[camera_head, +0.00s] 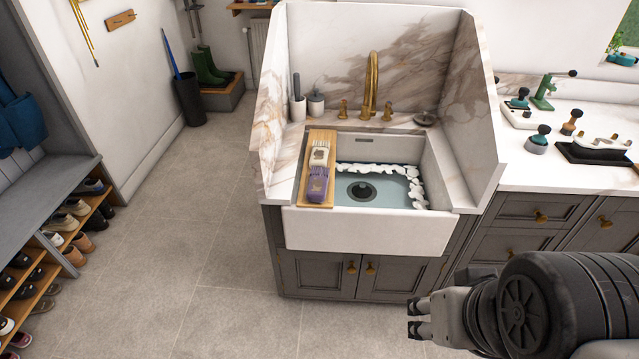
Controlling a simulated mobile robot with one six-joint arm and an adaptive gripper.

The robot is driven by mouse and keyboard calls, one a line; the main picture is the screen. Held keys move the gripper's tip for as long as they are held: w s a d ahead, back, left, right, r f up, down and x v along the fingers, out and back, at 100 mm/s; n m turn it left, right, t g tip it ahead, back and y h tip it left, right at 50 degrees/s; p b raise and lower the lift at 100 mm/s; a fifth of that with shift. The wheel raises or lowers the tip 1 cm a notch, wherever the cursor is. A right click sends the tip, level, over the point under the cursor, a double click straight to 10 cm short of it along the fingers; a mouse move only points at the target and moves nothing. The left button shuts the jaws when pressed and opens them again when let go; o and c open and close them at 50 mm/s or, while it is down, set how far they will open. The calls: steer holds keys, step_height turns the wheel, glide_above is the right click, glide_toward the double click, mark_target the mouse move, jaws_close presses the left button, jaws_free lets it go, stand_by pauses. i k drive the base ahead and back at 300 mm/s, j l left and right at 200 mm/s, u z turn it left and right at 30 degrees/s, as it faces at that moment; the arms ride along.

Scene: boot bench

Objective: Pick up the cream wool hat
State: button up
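I cannot make out a cream wool hat for certain anywhere in view. A small cream item (319,154) lies on the wooden board (305,172) across the left side of the sink, but I cannot tell what it is. A purple item (318,184) lies just in front of it. My gripper (412,318) is at the lower right, in front of the sink cabinet and pointing left. Its two fingertips are apart, with nothing visible between them.
The white sink (360,231) holds water with foam along its edges. A brass tap (371,85) stands behind it. Several tools stand on the right counter (545,178). A bench (35,190) with shoes below is at left. The tiled floor (190,250) between is clear.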

mark_target(320, 154)
steer(key=i+j+z, duration=0.25)
steer(key=i+j, duration=0.4)
steer(key=i+j+z, duration=0.3)
steer(key=i+j, duration=0.5)
